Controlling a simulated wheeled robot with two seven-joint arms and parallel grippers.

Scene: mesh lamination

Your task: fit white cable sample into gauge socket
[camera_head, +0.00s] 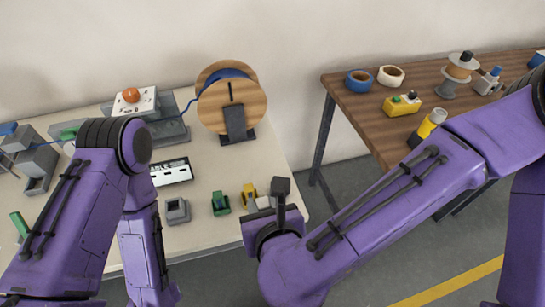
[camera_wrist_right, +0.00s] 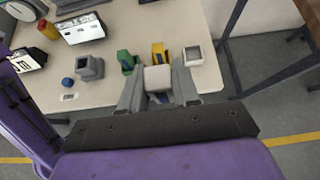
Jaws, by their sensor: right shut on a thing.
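The white cable sample (camera_wrist_right: 157,78) is a small pale block in the right wrist view. My right gripper (camera_wrist_right: 158,92) is shut on it, one grey finger on each side, above the front edge of the pale table. In the head view my right gripper (camera_head: 268,203) is partly hidden by its dark wrist. A grey block with a square opening (camera_head: 177,210) stands on the table; it also shows in the right wrist view (camera_wrist_right: 90,68). A pale square socket (camera_wrist_right: 193,55) is just beyond the right finger. I cannot tell which is the gauge socket. My left gripper is out of view.
A green holder (camera_head: 220,203) and a yellow holder (camera_head: 249,194) stand close to my right gripper. A wooden spool with blue cable (camera_head: 232,100) and a display board (camera_head: 172,171) are behind. A separate brown table (camera_head: 365,115) stands right, across a floor gap.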

